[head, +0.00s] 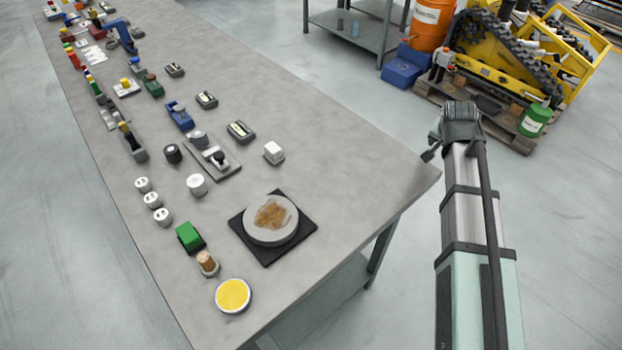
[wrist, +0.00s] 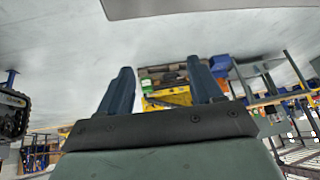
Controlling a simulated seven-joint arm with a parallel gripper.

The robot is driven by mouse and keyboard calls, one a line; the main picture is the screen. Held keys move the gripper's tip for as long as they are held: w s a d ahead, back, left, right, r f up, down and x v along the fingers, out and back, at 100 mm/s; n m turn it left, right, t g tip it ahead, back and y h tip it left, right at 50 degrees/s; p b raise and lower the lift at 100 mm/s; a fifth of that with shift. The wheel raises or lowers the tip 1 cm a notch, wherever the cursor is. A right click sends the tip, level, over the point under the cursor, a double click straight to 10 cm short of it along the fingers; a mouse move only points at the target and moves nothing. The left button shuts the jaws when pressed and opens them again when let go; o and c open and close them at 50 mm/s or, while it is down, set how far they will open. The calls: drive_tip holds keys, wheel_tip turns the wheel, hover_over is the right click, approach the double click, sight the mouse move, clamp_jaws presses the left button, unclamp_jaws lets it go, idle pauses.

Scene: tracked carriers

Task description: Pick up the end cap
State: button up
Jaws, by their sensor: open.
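I cannot tell for sure which part is the end cap. Candidates in the head view are a white round part (head: 197,185) at mid-table and several small white cylinders with dark marks on top, one of them (head: 152,200) in a row near the left edge. A shallow round part with a yellow top (head: 233,295) lies at the near end. My gripper (wrist: 160,68) is open in the wrist view, its two dark fingers well apart with nothing between them. The wrist view shows the floor and distant equipment, none of these parts.
The grey table (head: 340,165) has clear room on its right side. A round grey dish with brown material (head: 271,218) sits on a black square mat (head: 299,236). A green block (head: 189,236) and a brush (head: 207,262) are nearby. My arm is right of the table, over the floor.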

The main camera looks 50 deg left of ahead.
drive_tip(key=shift+n+y, duration=0.4)
drive_tip(key=shift+n, duration=0.3)
drive_tip(key=s+a+r, duration=0.1)
drive_tip(key=s+a, duration=0.1)
drive_tip(key=a, duration=0.1)
drive_tip(key=s+a+r, duration=0.2)
drive_tip(key=s+a, duration=0.1)
drive_tip(key=s+a+r, duration=0.2)
drive_tip(key=a, duration=0.1)
drive_tip(key=shift+s+a, duration=0.1)
drive_tip(key=shift+s, duration=0.25)
drive_tip(key=s+a+r+n+g, duration=0.1)
drive_tip(key=s+a+r+n, duration=0.15)
drive_tip(key=s+a, duration=0.8)
drive_tip(key=n+g+y, duration=0.2)
drive_tip(key=n+g, duration=0.2)
drive_tip(key=n, duration=0.6)
approach(161, 214)
drive_tip(key=shift+x, duration=4.45)
drive_tip(key=shift+d, duration=0.1)
drive_tip(key=c, duration=1.1)
drive_tip(key=shift+r, duration=0.1)
